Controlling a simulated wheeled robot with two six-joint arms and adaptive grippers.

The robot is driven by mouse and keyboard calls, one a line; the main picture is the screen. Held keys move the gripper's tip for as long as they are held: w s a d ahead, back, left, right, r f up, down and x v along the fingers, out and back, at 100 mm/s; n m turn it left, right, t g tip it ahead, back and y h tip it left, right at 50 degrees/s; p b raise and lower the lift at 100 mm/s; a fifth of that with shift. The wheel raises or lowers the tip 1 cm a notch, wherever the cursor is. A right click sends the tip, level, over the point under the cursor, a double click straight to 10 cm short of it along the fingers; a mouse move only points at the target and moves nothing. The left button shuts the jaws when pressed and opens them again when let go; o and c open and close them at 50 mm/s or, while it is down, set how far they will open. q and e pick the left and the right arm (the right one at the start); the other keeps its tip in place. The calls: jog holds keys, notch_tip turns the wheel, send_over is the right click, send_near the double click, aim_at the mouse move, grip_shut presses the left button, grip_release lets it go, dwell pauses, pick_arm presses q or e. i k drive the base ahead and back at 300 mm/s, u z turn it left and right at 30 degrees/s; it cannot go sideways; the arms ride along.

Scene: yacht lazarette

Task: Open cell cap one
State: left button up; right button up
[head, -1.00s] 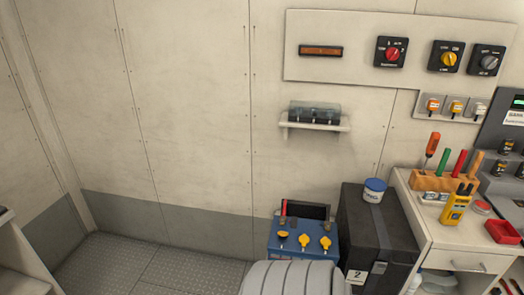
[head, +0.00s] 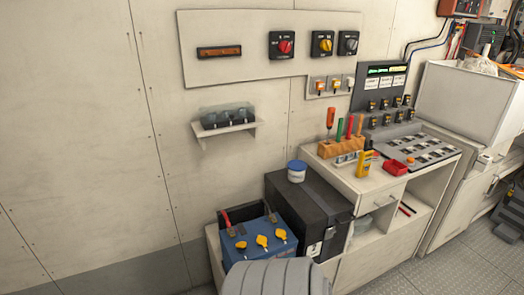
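A blue battery (head: 254,257) sits low at the left of a black box, with its top facing up. Three yellow winged cell caps stand in a row on its top: a left cap (head: 240,245), a middle cap (head: 262,241) and a right cap (head: 280,234). All three appear seated on the battery; no number is readable on them, so I cannot tell which is cap one. A red-marked terminal (head: 228,226) is behind the caps at the left. The battery's lower front is hidden from view. Neither of my grippers is in view.
The black box (head: 315,202), carrying a white-blue tub (head: 297,172), stands close at the battery's right. A white workbench (head: 375,190) with a wooden tool rack (head: 341,147) and a red tray (head: 395,167) is farther right. A small shelf (head: 224,129) is on the wall above.

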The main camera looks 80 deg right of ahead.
aim_at(242, 244)
jog(key=z, duration=0.95)
jog(key=i, duration=0.8)
jog(key=z, duration=0.85)
